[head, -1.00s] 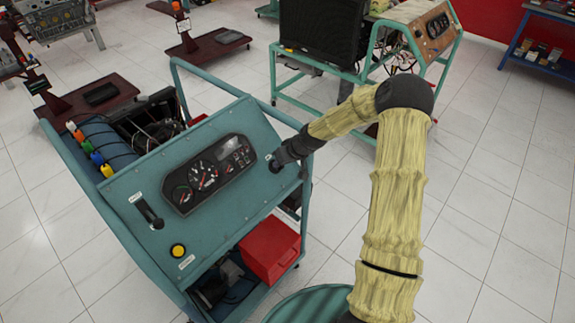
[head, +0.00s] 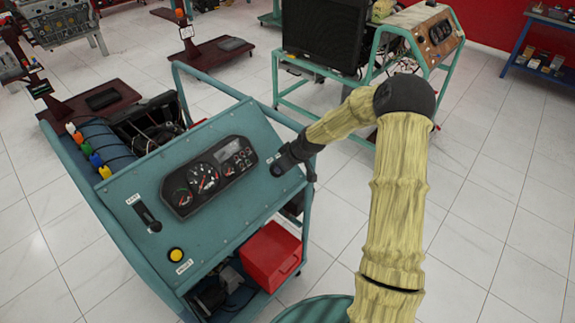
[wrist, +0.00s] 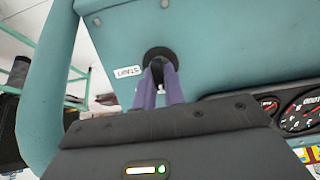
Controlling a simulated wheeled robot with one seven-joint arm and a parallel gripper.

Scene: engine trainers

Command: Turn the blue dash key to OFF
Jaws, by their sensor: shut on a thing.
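The dash key's round black switch (wrist: 160,55) is on the teal sloped panel (head: 225,225), at its right side beyond the gauge cluster. My gripper (wrist: 160,88) reaches it with two purplish fingers, shut on the key at the switch. The key is mostly hidden between the fingers, so its blue colour and its angle cannot be made out. In the head view my gripper (head: 277,168) touches the panel's upper right area and covers the key. A small white label (wrist: 127,71) sits beside the switch in the wrist view.
The gauge cluster (head: 208,176) is left of my gripper. A black lever (head: 147,215) and a yellow button (head: 175,254) are farther left on the panel. The teal frame tube rises close beside my wrist. A red box (head: 270,254) is below. Another trainer stands behind.

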